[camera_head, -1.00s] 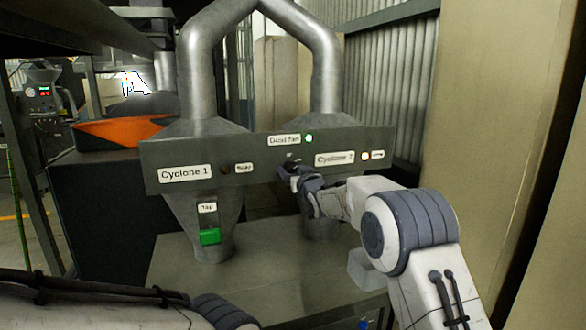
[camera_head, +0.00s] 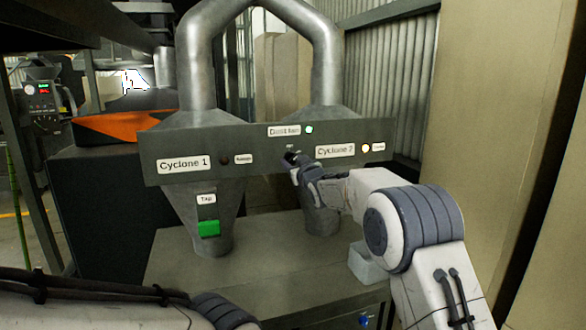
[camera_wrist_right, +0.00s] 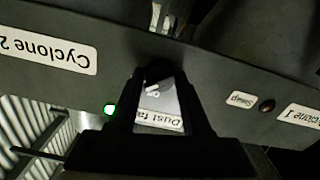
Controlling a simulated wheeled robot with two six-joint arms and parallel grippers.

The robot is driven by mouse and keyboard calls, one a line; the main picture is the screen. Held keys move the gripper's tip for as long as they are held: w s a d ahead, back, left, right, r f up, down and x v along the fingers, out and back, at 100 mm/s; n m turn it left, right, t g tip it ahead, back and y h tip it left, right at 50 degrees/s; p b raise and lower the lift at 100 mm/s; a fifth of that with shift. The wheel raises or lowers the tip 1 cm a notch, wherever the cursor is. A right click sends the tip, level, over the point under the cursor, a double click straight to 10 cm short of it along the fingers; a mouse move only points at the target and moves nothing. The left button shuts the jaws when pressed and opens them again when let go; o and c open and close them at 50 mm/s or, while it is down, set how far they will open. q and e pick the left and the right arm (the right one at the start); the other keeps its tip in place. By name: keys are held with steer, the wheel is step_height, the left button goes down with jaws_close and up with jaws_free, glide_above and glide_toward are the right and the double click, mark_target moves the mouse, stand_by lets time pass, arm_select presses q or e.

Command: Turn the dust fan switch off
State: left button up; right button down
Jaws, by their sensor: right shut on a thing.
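The dust fan switch is a small dark knob (camera_wrist_right: 155,75) on a grey panel (camera_head: 240,142), below the "Dust fan" label (camera_head: 284,130) in the head view. A green lamp (camera_head: 309,129) beside the label is lit; it also shows in the right wrist view (camera_wrist_right: 110,108). My right gripper (camera_head: 291,158) is at the panel, shut on the knob, its dark fingers (camera_wrist_right: 158,85) on either side of it.
The "Cyclone 1" label (camera_head: 184,164) and "Cyclone 2" label (camera_head: 335,150) flank the switch, with a lit yellowish lamp (camera_head: 365,148) at right. A green block (camera_head: 209,228) sits on the left cyclone. A beige wall (camera_head: 480,120) stands close at right.

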steer(key=n+b, duration=0.3)
steer(key=n, duration=0.1)
steer(key=shift+f+b, duration=0.15)
steer(key=shift+b, duration=0.25)
steer(key=n+b, duration=0.1)
steer(key=n, duration=0.2)
steer(key=shift+n+b, duration=0.8)
steer(key=shift+n, duration=0.6)
steer(key=shift+c, duration=1.8)
jaws_free()
